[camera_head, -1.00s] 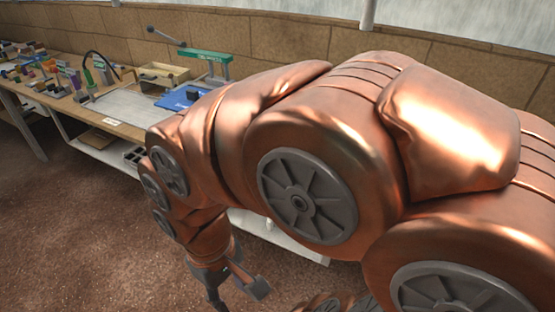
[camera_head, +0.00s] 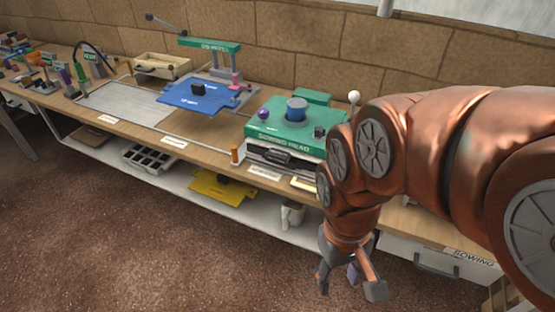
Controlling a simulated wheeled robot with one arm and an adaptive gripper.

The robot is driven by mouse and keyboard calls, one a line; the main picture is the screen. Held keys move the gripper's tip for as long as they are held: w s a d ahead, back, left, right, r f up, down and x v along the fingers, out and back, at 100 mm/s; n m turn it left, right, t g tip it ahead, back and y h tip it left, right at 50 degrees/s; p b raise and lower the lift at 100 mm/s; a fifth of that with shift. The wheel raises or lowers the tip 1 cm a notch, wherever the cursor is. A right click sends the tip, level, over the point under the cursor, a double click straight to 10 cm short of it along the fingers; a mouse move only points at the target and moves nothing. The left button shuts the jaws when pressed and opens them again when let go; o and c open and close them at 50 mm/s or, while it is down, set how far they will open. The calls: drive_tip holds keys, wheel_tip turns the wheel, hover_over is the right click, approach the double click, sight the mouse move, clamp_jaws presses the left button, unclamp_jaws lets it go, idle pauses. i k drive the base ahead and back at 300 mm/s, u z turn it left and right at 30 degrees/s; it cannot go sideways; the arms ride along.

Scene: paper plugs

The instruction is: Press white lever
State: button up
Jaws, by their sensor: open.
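A white ball-topped lever (camera_head: 354,97) stands upright at the right rear of a green machine (camera_head: 283,128) on the bench. Its lower part is partly hidden behind my arm and the machine. My gripper (camera_head: 349,284) hangs open, pointing down, in front of the bench and below its top. It is well apart from the lever. A small purple patch shows between the fingers; I cannot tell what it is.
The workbench (camera_head: 190,150) runs along a brick wall. A blue plate (camera_head: 207,96) lies under a green-armed press (camera_head: 209,44) left of the machine. A small orange peg (camera_head: 234,154) stands at the front edge. The floor in front is clear.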

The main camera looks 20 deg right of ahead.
sight(354, 96)
drive_tip(key=u, duration=1.05)
drive_tip(key=i, duration=1.9)
drive_tip(key=z, duration=3.45)
